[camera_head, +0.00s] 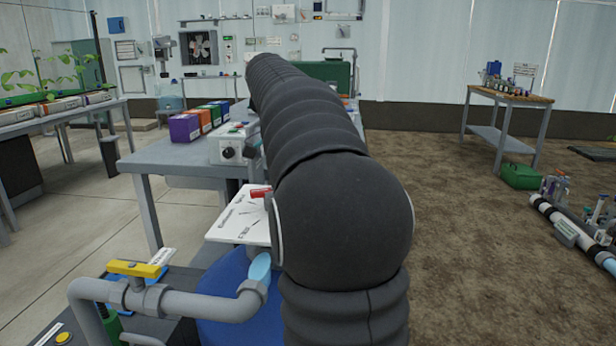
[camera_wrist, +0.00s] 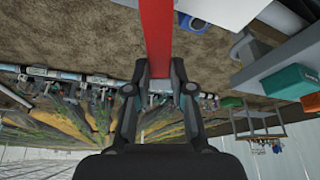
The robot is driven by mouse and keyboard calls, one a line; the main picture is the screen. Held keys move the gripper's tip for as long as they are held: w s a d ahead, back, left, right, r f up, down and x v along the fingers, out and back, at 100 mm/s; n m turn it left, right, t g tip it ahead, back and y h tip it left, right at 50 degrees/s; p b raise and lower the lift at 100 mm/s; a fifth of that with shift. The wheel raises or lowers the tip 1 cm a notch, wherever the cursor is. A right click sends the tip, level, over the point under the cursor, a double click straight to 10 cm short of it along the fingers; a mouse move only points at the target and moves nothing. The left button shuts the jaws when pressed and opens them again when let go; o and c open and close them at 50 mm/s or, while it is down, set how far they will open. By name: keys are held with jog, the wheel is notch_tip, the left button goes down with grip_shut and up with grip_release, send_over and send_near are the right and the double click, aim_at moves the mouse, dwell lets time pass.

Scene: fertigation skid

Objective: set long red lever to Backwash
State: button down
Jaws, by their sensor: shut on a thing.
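The long red lever (camera_wrist: 153,40) runs from the top of the wrist view down between the fingers of my gripper (camera_wrist: 158,84). My gripper is shut on it. In the head view only a short red piece of the lever (camera_head: 260,193) shows beside my dark arm. It lies over a white label plate (camera_head: 240,217) with black markings, too small to read surely. The plate sits above a blue tank (camera_head: 235,300). My arm hides my gripper, most of the lever and part of the plate in the head view. The lever's exact setting cannot be told.
A grey pipe with a yellow valve handle (camera_head: 137,268) stands at the front left. A grey table (camera_head: 160,158) behind holds coloured boxes (camera_head: 184,127) and a control box (camera_head: 233,148). A wooden-topped table (camera_head: 511,95) stands far right.

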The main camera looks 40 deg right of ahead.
jog(key=c, duration=1)
grip_release()
jog(key=shift+v, duration=3.75)
